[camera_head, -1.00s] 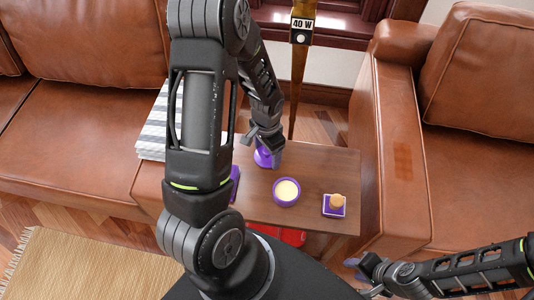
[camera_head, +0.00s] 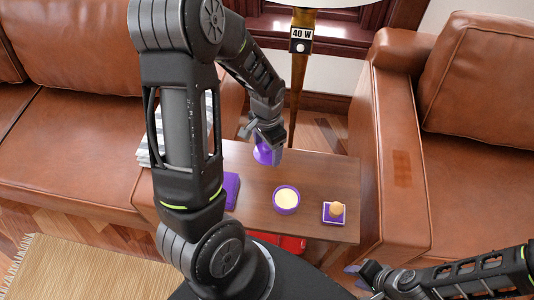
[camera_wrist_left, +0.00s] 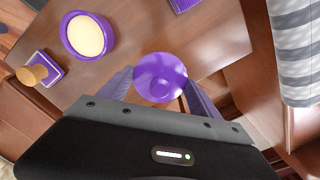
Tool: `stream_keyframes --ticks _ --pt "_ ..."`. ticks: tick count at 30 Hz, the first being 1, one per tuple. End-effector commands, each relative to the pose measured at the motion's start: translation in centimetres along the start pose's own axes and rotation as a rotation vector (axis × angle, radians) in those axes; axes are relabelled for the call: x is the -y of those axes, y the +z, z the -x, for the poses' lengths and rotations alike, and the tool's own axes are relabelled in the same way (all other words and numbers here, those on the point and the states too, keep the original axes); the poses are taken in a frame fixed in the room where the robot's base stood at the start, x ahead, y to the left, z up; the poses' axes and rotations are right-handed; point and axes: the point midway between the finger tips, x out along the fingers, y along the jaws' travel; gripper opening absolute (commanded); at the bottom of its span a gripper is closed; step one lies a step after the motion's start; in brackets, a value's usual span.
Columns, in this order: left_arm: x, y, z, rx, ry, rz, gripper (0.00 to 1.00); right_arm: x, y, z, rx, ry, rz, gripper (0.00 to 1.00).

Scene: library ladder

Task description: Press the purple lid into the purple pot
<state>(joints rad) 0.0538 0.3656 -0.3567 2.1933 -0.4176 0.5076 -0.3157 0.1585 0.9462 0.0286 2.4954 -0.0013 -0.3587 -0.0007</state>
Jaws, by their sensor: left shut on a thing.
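The purple pot (camera_head: 287,209) stands upright on the small wooden table, open at the top with a cream-coloured filling; it also shows in the left wrist view (camera_wrist_left: 68,50). The round, glossy purple lid (camera_head: 263,155) is between the fingers of my left gripper (camera_head: 268,143), which is shut on it. In the left wrist view the lid (camera_wrist_left: 160,77) sits between both fingertips. It is apart from the pot, over the table's far part. My right gripper (camera_head: 362,281) is low at the right in the head view, with its fingers apart and empty.
The wooden table (camera_head: 318,165) also holds a purple-based block with a wooden knob (camera_head: 334,212) and a flat purple object (camera_head: 231,189), partly behind my left arm. Leather sofas (camera_head: 400,160) flank the table. A lamp pole (camera_head: 297,90) stands behind it.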

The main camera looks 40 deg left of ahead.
Motion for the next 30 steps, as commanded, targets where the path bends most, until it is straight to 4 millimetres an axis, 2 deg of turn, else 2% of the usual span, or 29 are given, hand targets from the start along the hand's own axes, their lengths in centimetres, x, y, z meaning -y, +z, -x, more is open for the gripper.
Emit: stream_keyframes --ticks 1,3,7,30 --pt "0.0 -0.1 1.1 -0.004 -0.001 0.000 0.33 0.1 0.0 0.2 0.000 0.000 0.000 0.36" --pt "0.0 -0.1 2.1 -0.003 -0.001 0.000 0.33 0.1 0.0 0.2 0.000 0.000 0.000 0.36" --pt "0.0 0.0 3.2 -0.001 0.000 0.000 0.33 0.1 0.0 0.3 0.000 0.000 0.000 0.36" --pt "0.0 0.1 3.7 0.001 0.000 0.000 0.33 0.3 0.0 0.7 0.000 0.000 0.000 0.36"
